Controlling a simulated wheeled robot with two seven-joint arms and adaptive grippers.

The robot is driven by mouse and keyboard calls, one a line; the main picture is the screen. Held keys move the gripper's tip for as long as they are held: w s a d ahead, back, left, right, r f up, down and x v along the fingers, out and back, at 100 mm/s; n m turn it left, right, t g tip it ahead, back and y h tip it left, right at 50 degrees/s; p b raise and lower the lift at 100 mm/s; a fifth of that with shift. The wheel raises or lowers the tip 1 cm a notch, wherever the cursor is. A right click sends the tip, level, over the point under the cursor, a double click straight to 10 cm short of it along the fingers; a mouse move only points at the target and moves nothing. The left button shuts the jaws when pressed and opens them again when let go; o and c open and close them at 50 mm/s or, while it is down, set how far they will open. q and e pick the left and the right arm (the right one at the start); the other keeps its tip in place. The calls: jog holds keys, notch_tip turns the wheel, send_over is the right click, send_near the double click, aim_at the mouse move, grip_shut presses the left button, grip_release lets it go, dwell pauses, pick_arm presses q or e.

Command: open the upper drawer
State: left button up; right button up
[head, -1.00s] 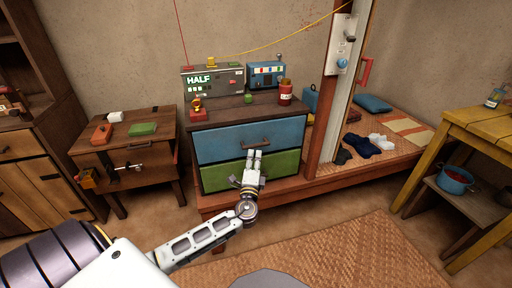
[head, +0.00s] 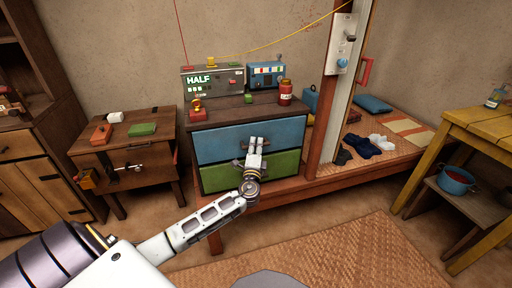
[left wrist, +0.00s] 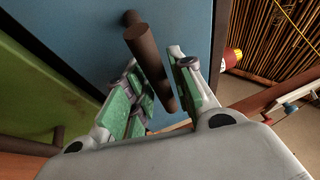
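The upper drawer (head: 222,143) has a blue front and looks shut in its dark wooden cabinet. Its dark bar handle (left wrist: 150,55) shows in the left wrist view, running down between the fingers. My left gripper (head: 256,142) is in front of the blue drawer and hides most of the handle in the head view. In the left wrist view the gripper (left wrist: 167,62) has its fingers apart, one on each side of the bar. I cannot tell whether either finger touches it. My right gripper is not in view.
A green lower drawer (head: 218,178) sits below the blue one. On the cabinet top stand a grey box reading HALF (head: 212,82), a blue box (head: 266,76) and a red jar (head: 286,92). A wooden post (head: 326,115) rises close on the right. The floor mat in front is clear.

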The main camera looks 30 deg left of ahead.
pick_arm(q)
jog(key=shift+c, duration=0.4)
grip_shut()
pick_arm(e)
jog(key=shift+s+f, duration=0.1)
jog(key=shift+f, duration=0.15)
pick_arm(q)
jog(key=shift+s+d, duration=0.1)
jog(key=shift+d, duration=0.05)
